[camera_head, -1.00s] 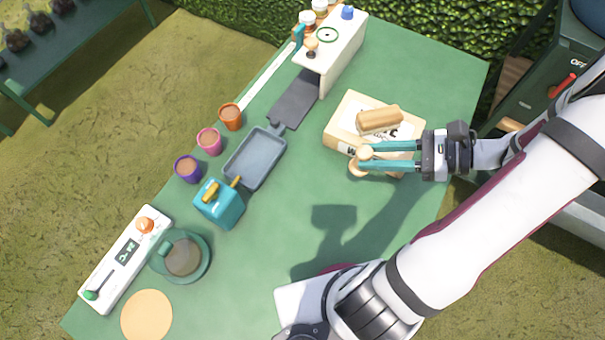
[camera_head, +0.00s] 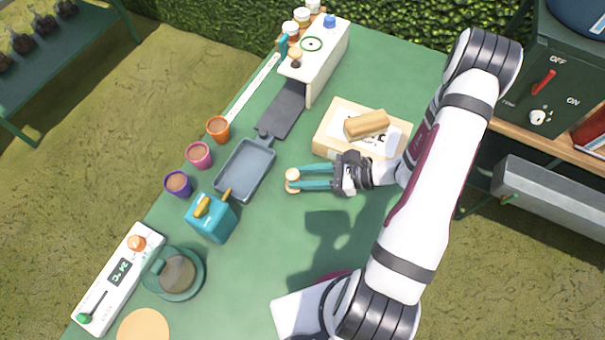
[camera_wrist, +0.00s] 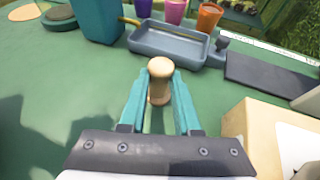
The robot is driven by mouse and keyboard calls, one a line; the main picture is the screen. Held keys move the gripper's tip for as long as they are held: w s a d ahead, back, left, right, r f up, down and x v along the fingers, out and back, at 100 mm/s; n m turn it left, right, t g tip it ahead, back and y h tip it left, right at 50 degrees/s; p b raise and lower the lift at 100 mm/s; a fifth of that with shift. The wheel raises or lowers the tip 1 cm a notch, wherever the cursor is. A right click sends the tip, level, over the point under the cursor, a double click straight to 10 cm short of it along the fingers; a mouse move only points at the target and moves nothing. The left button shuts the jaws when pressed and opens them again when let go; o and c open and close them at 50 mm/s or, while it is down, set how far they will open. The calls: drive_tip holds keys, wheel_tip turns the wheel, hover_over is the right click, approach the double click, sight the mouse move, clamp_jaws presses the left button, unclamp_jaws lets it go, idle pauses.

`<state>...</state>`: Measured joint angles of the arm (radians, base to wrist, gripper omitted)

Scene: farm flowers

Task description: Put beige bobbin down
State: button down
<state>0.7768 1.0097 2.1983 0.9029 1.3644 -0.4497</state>
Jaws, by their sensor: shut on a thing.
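The beige bobbin (camera_head: 292,179) is held upright between the teal fingertips of my gripper (camera_head: 300,180). In the wrist view the bobbin (camera_wrist: 160,80) shows its round top and waist between the two fingers of my gripper (camera_wrist: 160,95). The gripper is shut on it. It is over the green table (camera_head: 265,235), to the right of the grey tray and left of the beige box. I cannot tell whether its lower end touches the table.
The grey tray (camera_head: 238,190) lies to the left, with a dark slab (camera_head: 283,110) beyond it. A beige box (camera_head: 330,133) with a bread-like block (camera_head: 367,125) on it is at the right. A teal can (camera_head: 208,222) stands left. Table below the gripper is clear.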

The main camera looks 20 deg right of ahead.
drive_tip(key=shift+f, duration=0.1)
drive_tip(key=c, duration=0.6)
unclamp_jaws()
